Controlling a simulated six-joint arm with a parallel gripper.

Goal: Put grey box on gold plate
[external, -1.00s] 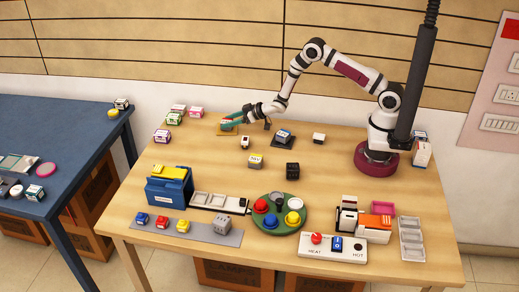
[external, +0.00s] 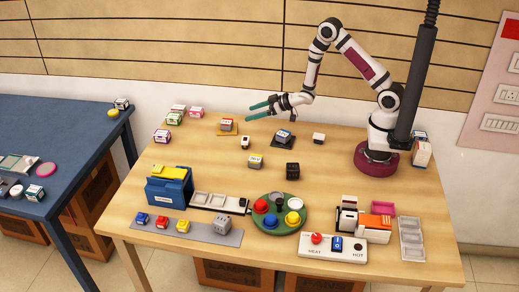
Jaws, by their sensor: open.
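The gold plate (external: 235,132) lies at the back left of the wooden table. A small grey box (external: 226,124) with a reddish label sits on it, looking upright. My gripper (external: 250,112) has teal fingers, spread open and empty. It is raised above the table, to the right of the gold plate and a little higher, clear of the box. The fingers point left.
A dark plate holding a grey and blue box (external: 284,134) lies to the right. A green round tray (external: 279,222) is in front.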

